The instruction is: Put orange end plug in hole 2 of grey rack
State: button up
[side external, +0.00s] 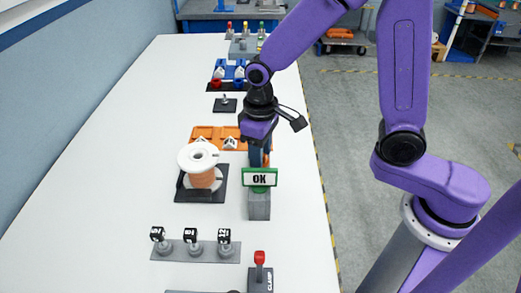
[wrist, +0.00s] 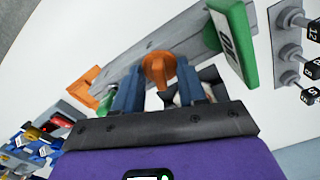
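The orange end plug (wrist: 158,68) shows between my fingertips in the wrist view, with a finger against each side of it. My gripper (wrist: 158,84) looks shut on it. In the side view my gripper (side external: 260,160) points down behind the green OK sign (side external: 259,178), which stands on a grey block (side external: 259,208); the plug is mostly hidden there. In the wrist view a long grey bar (wrist: 128,72) runs behind the plug towards the green OK sign (wrist: 232,42). I cannot tell which grey part is the rack, and no numbered hole 2 is readable.
An orange tray (side external: 205,133) lies left of my gripper. A spool (side external: 202,168) on a black base stands close to the grey block. Several knobs with black numbered cubes stand on a grey plate (side external: 175,250). A red-topped clamp (side external: 260,275) is nearest. The table's left side is clear.

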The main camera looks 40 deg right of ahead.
notch_tip(320, 180, up, 18)
jog(key=shift+f, duration=0.25)
dwell(0.4)
jog(key=s+d+f+n, duration=0.4)
jog(key=s+d+f, duration=0.1)
jog(key=s, duration=0.5)
jog(key=s+d+f+n, duration=0.4)
jog(key=s+d+f, duration=0.1)
jog(key=s, duration=0.5)
jog(key=shift+s+d+f, duration=0.3)
jog(key=shift+s+f, duration=0.05)
jog(key=shift+f, duration=0.35)
